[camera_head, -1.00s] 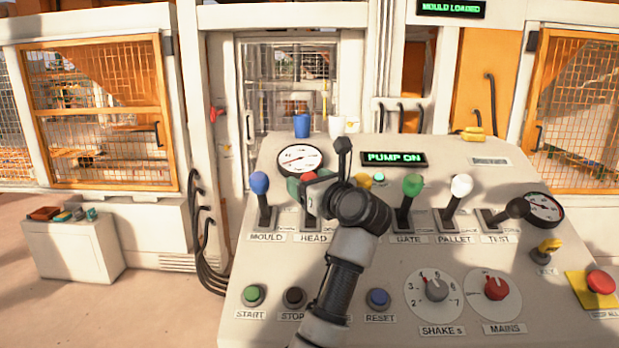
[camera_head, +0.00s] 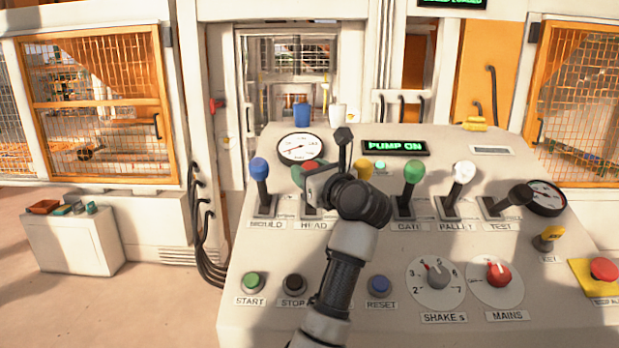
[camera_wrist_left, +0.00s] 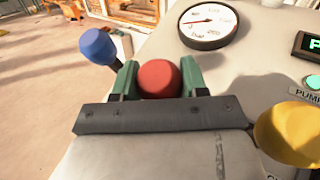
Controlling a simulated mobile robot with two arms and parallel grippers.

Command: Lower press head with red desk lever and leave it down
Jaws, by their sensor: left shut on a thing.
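The red HEAD lever's knob (camera_wrist_left: 159,79) sits between the two green fingers of my left gripper (camera_wrist_left: 158,82) in the wrist view. The gripper is shut on it. In the head view the red knob (camera_head: 310,168) shows only in part behind my left gripper (camera_head: 306,178), above the HEAD label (camera_head: 313,225). Most of the lever's shaft is hidden by my gripper and arm. The press head itself cannot be made out. My right gripper is not in view.
The blue MOULD lever (camera_head: 260,172) stands close on the left, the yellow lever (camera_head: 364,169) close on the right. Green (camera_head: 413,171) and white (camera_head: 464,172) levers stand farther right. A pressure gauge (camera_head: 300,148) and a lit PUMP ON display (camera_head: 395,147) lie behind.

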